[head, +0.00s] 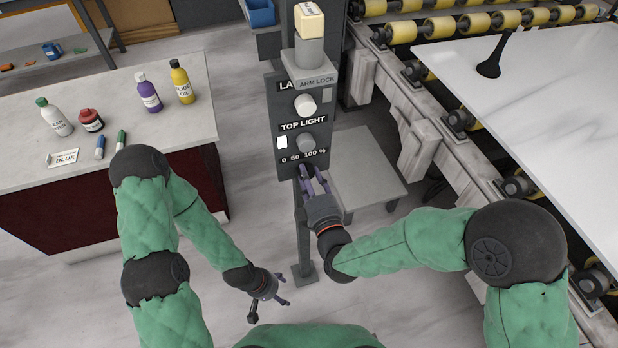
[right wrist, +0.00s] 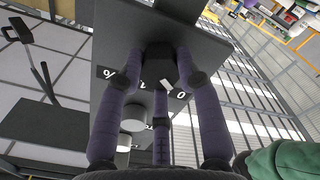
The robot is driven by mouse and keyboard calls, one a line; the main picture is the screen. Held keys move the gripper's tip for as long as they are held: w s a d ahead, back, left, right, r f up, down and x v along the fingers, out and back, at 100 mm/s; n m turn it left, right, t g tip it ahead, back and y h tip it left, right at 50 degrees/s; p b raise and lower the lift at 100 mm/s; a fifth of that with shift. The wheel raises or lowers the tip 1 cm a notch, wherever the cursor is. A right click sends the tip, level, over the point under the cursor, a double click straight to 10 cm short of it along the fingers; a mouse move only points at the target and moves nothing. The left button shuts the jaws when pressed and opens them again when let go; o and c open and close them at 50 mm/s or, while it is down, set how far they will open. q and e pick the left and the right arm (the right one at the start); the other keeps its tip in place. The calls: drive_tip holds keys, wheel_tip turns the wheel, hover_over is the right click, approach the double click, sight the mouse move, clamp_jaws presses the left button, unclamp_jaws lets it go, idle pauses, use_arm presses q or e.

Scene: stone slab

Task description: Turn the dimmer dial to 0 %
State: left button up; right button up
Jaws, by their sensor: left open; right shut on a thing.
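The dimmer dial (right wrist: 158,66) is a dark knob on the grey control panel (head: 269,110), under the "0 50 100 %" label (head: 303,156). In the right wrist view my right gripper (right wrist: 162,75) is shut on it, with its purple fingers around the knob. A white mark on the dial points down and right, toward the side of the 0 (right wrist: 181,94); the 50 is not readable there. In the head view my right gripper (head: 313,178) hides the dial. My left gripper (head: 270,297) is open and empty, low and left of the panel post.
A counter with bottles (head: 180,82) stands left. A roller conveyor with a white slab (head: 560,100) stands right.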

drive_tip(key=shift+r+n, duration=0.1)
drive_tip(key=shift+n, duration=0.6)
drive_tip(key=o, duration=1.1)
drive_tip(key=shift+a, duration=0.1)
drive_tip(key=shift+o, duration=0.2)
drive_tip(key=v, duration=1.2)
